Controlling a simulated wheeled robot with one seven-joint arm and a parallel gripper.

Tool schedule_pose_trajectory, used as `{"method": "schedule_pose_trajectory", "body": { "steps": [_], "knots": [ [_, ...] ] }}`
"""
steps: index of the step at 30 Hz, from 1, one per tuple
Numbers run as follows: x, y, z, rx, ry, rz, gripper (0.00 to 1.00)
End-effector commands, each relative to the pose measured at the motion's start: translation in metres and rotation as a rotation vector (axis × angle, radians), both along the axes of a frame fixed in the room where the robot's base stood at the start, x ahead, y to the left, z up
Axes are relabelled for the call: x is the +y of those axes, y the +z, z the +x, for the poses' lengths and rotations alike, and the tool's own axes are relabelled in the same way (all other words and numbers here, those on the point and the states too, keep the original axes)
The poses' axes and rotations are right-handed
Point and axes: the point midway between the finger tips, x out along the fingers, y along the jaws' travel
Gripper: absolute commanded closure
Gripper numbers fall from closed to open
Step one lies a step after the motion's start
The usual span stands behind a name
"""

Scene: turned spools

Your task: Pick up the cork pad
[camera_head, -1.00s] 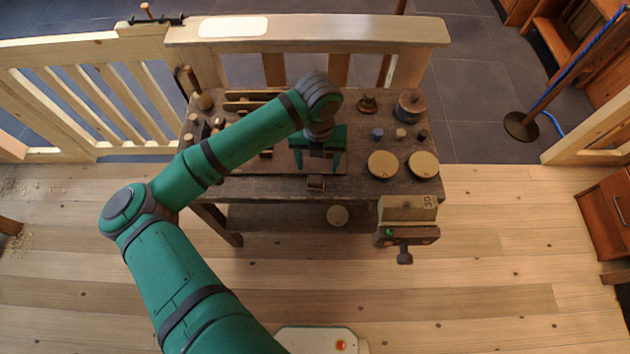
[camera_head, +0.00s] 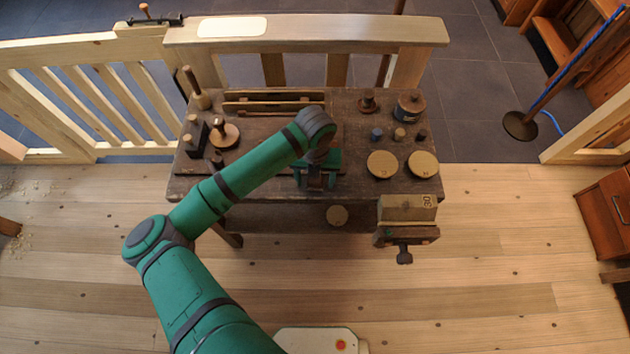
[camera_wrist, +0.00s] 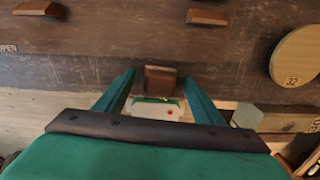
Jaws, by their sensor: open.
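A small brown block, which I take to be the cork pad (camera_wrist: 160,82), lies at the front edge of the workbench (camera_head: 262,190). In the wrist view it sits between the tips of my gripper's two green fingers, with a gap on each side. My gripper (camera_head: 316,183) is open and points down over the block at the bench's front edge. It also shows in the wrist view (camera_wrist: 158,77). In the head view the fingers and wrist mostly hide the block.
Two round numbered discs (camera_head: 382,164) (camera_head: 422,164) lie to the right. Small spools (camera_head: 399,134) and a lidded pot (camera_head: 409,105) stand behind them. A vise (camera_head: 406,236) juts out at the front right. A wooden rack (camera_head: 275,104) and a knobbed tool (camera_head: 224,134) are at the back left.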

Motion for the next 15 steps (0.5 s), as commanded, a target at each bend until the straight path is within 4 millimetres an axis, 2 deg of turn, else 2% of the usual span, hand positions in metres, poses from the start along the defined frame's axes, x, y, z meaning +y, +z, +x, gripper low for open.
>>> {"method": "schedule_pose_trajectory", "body": {
  "steps": [2,7,15],
  "knots": [
    [0.0001,0.0002,0.0,0.0,0.0,0.0,0.4],
    [0.0001,0.0003,0.0,0.0,0.0,0.0,0.81],
    [0.0001,0.0006,0.0,0.0,0.0,0.001,0.82]
  ]
}}
